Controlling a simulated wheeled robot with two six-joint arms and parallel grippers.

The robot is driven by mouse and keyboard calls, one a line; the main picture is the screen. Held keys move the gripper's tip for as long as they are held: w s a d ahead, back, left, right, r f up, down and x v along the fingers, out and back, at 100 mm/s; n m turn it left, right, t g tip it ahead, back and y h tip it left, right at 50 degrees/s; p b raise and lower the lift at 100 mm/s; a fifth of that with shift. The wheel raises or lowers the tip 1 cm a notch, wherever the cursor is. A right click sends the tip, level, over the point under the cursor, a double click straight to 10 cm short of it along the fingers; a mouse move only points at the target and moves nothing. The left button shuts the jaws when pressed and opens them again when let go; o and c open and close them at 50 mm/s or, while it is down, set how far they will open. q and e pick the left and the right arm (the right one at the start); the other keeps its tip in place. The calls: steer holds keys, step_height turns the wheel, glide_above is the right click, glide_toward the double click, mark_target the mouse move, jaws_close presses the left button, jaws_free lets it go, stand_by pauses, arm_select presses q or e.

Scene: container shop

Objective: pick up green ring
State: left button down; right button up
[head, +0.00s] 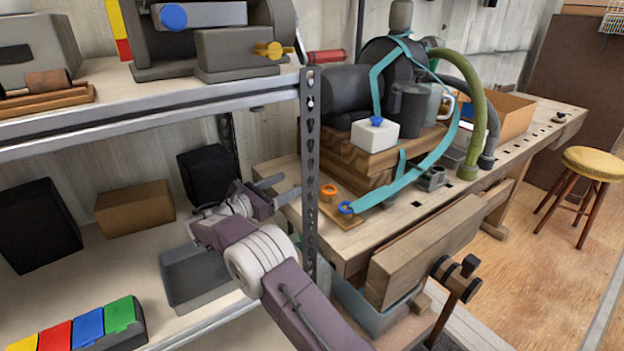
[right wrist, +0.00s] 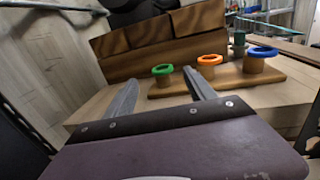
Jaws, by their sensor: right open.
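The green ring (right wrist: 162,70) sits on a short wooden peg at the left end of a wooden board (right wrist: 225,82) in the right wrist view. In the head view the green ring does not show; the shelf post stands in front of that area. My right gripper (right wrist: 161,77) is open and empty. In the wrist view its fingertips appear on either side of the green ring, with the ring beyond them; I see no contact. The right gripper (head: 284,188) also shows in the head view, left of the post. My left gripper is not in view.
An orange ring (right wrist: 210,60) and a blue ring (right wrist: 263,52) sit on pegs right of the green one. A wooden block (head: 375,162) rises behind the board. A metal shelf post (head: 311,170) stands close to my right gripper. The workbench (head: 345,240) has bare wood in front.

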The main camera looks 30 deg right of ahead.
steer(key=x, duration=0.3)
steer(key=shift+d+f+b, duration=0.1)
steer(key=shift+f+b, duration=0.25)
steer(key=shift+b, duration=0.05)
steer(key=b+x, duration=0.2)
steer(key=x, duration=0.2)
steer(key=shift+s+d, duration=0.15)
steer(key=shift+d, duration=0.4)
steer(key=shift+r, duration=0.2)
jaws_close()
step_height(320, 180, up, 10)
steer(key=p, duration=0.4)
steer(key=shift+p, duration=0.4)
